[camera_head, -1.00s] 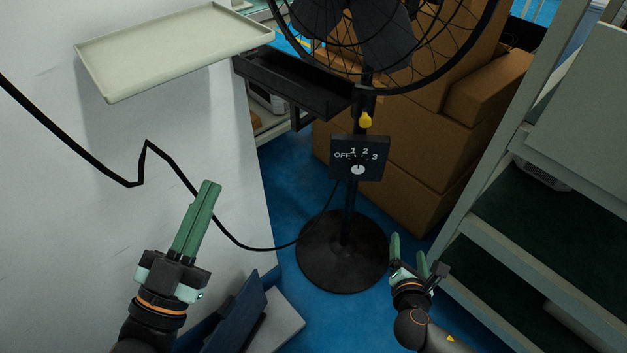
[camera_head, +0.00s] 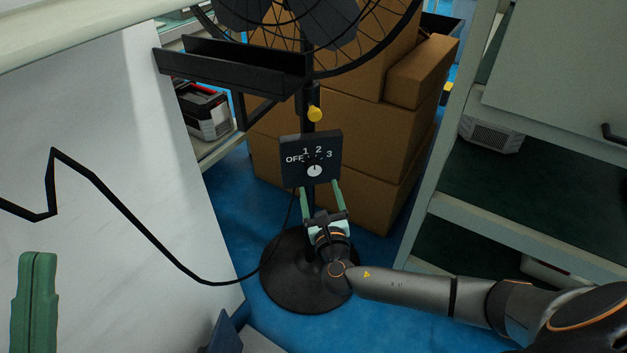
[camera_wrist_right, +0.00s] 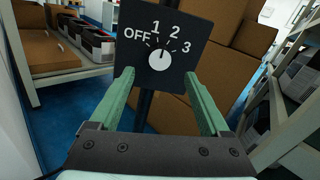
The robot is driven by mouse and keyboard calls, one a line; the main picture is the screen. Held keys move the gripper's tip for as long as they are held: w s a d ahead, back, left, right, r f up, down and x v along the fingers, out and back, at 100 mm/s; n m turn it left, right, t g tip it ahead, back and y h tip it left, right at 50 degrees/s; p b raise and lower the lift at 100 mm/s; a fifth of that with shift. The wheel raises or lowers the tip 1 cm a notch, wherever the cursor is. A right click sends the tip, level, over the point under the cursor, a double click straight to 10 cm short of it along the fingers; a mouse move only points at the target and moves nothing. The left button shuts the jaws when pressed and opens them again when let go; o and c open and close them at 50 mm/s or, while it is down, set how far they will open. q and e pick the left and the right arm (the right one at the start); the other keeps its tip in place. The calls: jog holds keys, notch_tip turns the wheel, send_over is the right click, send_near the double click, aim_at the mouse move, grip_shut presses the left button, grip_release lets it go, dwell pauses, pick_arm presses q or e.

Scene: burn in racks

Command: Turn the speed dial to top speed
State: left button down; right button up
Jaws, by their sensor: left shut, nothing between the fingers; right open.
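The speed dial (camera_head: 314,171) is a white round knob on a black control box (camera_head: 296,146) marked OFF, 1, 2 and 3, mounted on the fan's pole. In the right wrist view the knob (camera_wrist_right: 159,60) has its small pointer aimed up, near 1. My right gripper (camera_head: 319,186) is open just below and in front of the box. In the right wrist view its fingers (camera_wrist_right: 158,77) stand wide on either side of the knob, apart from it. My left gripper (camera_head: 39,256) is shut and empty at the lower left, far from the dial.
The black fan (camera_head: 330,72) stands on a round base (camera_head: 280,275) on the blue floor. Cardboard boxes (camera_head: 375,140) are stacked behind it. A grey shelf rack (camera_head: 470,221) stands right. A black cable (camera_head: 130,227) hangs across the white panel at left.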

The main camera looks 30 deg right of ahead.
aim_at(314, 171)
jog(key=b+x, duration=0.1)
jog(key=x, duration=0.3)
jog(key=shift+w+d+f, duration=0.1)
jog(key=shift+w+f, duration=0.05)
jog(key=shift+w, duration=0.2)
jog(key=shift+w+d+b, duration=0.2)
jog(key=shift+w+b, duration=0.25)
jog(key=shift+w, duration=0.25)
pick_arm(q)
notch_tip(314, 171, down, 3)
jog(key=shift+w+d+r, duration=0.1)
jog(key=shift+d, duration=0.05)
pick_arm(e)
jog(key=shift+c, duration=0.2)
grip_shut()
